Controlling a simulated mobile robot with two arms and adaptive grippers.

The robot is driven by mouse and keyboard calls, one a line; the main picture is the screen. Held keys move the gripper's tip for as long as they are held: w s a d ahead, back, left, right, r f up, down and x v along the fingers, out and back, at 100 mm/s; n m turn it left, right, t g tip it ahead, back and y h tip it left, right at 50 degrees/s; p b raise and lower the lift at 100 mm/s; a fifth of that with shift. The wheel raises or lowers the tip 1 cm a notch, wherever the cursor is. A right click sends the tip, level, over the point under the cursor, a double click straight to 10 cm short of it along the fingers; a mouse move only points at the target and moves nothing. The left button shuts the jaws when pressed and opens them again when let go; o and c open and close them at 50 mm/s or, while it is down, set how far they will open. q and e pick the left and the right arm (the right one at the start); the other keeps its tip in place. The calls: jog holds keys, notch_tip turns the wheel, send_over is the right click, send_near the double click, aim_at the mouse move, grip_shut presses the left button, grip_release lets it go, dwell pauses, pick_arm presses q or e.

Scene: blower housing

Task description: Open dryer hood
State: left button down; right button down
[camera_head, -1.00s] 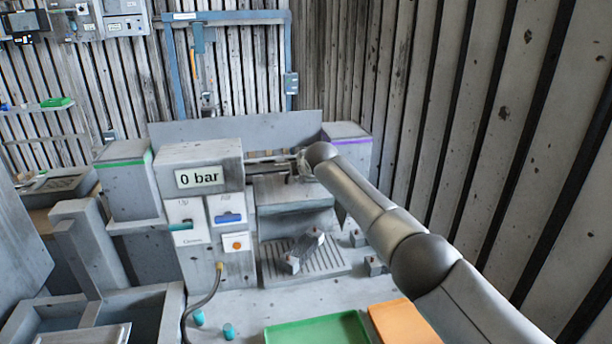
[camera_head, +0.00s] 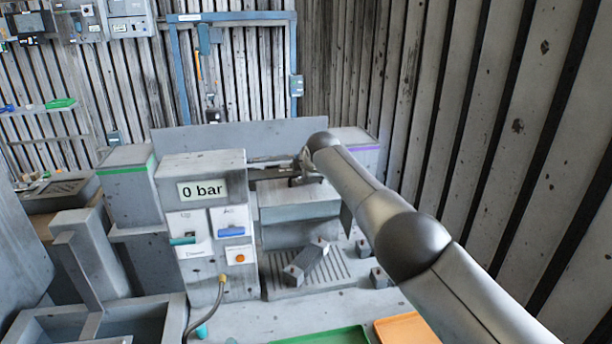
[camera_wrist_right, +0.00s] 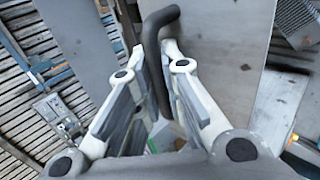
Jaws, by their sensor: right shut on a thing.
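The dryer hood (camera_head: 298,203) is a grey box-like cover on the machine, right of the "0 bar" panel. In the right wrist view, a dark bent bar handle (camera_wrist_right: 163,18) runs between my right gripper's (camera_wrist_right: 156,58) fingers, which are shut on it. In the head view my right gripper (camera_head: 304,167) is small and partly hidden behind my arm, at the top of the hood. I cannot tell how far the hood is open. My left gripper is not in view.
The "0 bar" panel (camera_head: 203,190) has switches and an orange button (camera_head: 240,258). A grey block (camera_head: 307,262) lies on the ribbed plate below the hood. Green (camera_head: 325,337) and orange (camera_head: 408,328) trays are in front. A plank wall (camera_head: 500,120) stands at the right.

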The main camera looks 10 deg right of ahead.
jog(key=c, duration=1.5)
grip_release()
jog(key=shift+c, duration=0.2)
jog(key=shift+s+r, duration=0.1)
